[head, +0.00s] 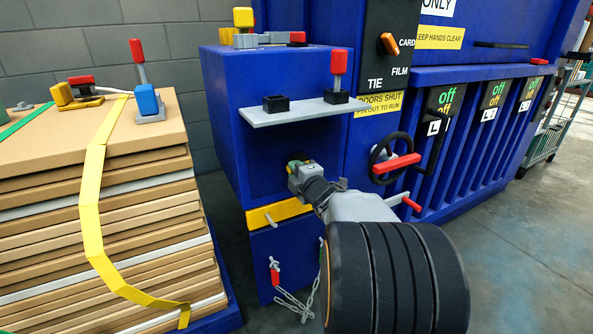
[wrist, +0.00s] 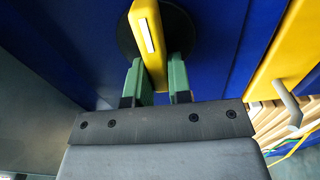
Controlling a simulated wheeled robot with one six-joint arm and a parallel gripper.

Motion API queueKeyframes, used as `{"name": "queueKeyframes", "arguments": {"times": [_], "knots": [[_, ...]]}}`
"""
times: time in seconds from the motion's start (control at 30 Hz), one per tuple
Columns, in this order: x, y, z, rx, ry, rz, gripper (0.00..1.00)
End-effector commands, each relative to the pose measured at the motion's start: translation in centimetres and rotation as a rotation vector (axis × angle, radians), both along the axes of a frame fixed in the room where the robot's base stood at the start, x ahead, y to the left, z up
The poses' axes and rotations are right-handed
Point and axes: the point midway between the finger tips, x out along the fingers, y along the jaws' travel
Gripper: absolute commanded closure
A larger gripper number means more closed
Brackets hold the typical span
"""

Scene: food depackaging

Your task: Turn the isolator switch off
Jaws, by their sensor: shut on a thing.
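The isolator switch has a yellow handle (wrist: 148,38) with a small white mark, on a round black disc (wrist: 124,38) on a blue cabinet face. In the wrist view the handle stands nearly upright in the picture. My gripper (wrist: 163,80) has green fingers on both sides of the handle's near end and is shut on it. In the head view my gripper (head: 297,166) reaches the blue cabinet (head: 226,125) under a grey shelf. The switch is mostly hidden there behind my gripper.
The grey shelf (head: 290,112) with a red-handled lever (head: 338,65) sits just above my gripper. A yellow bar with a grey handle (head: 270,218) is below. A black handwheel (head: 384,160) with a red grip is to the right. Stacked cardboard (head: 100,195) stands left.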

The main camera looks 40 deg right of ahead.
Motion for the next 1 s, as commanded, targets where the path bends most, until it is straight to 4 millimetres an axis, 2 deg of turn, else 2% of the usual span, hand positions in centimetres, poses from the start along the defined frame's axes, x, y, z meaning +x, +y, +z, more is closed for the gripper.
{"name": "queueKeyframes", "arguments": {"times": [0.63,0.67,0.9,1.0], "knots": [[0.00,-0.09,0.01,-0.042,0.004,-0.002,1.00],[0.00,-0.09,0.01,-0.042,0.004,-0.002,0.78],[-0.01,-0.05,-0.03,-0.040,0.004,-0.001,0.55],[-0.01,-0.04,-0.05,-0.039,0.004,-0.001,0.55]]}}
